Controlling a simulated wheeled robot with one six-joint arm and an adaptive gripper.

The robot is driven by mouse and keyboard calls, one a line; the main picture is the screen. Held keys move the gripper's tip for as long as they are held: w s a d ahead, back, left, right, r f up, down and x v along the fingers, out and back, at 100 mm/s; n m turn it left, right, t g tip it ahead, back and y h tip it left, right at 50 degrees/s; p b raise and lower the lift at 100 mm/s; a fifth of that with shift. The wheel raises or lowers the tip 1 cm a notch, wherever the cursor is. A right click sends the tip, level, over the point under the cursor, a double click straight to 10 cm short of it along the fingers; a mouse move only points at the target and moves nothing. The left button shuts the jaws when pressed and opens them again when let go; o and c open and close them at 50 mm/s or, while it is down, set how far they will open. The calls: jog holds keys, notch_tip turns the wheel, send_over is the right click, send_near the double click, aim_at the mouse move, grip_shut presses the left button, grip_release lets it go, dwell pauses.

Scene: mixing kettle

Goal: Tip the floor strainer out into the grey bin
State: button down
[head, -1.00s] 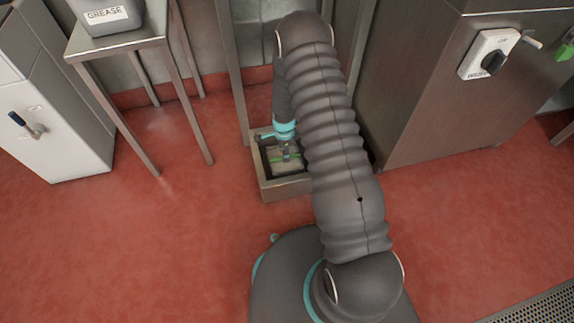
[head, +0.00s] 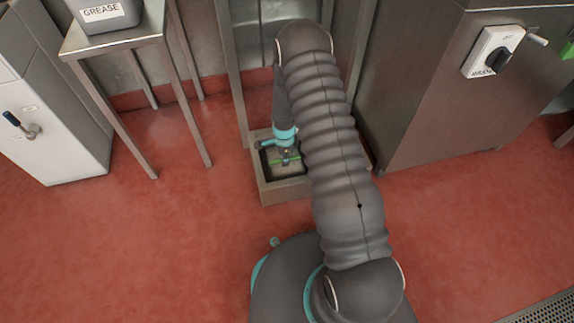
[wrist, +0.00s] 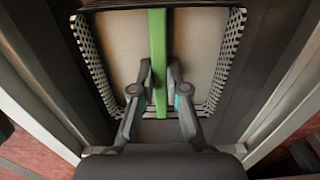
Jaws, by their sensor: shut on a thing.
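The floor strainer (wrist: 205,60) is a pale-bottomed basket with perforated sides and a green handle bar (wrist: 158,60) across it. In the head view the strainer (head: 276,170) sits inside a rectangular metal floor box (head: 284,190). My gripper (wrist: 159,78) is above the basket with a finger on each side of the green bar, shut on it. In the head view my gripper (head: 285,156) points down into the box, and my arm hides the box's right part.
A steel table (head: 115,38) with a grease container (head: 103,14) stands at the back left. A white cabinet (head: 55,140) is at far left. Metal uprights flank the floor box, and a steel cabinet (head: 430,90) is close on its right. Red floor is clear at left front.

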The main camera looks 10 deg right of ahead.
jog(key=shift+r, duration=0.25)
jog(key=shift+r, duration=0.1)
jog(key=shift+r+p, duration=1.4)
jog(key=shift+r, duration=1.25)
notch_tip(320, 180, up, 5)
jog(key=p, duration=0.5)
jog(key=shift+r, duration=0.15)
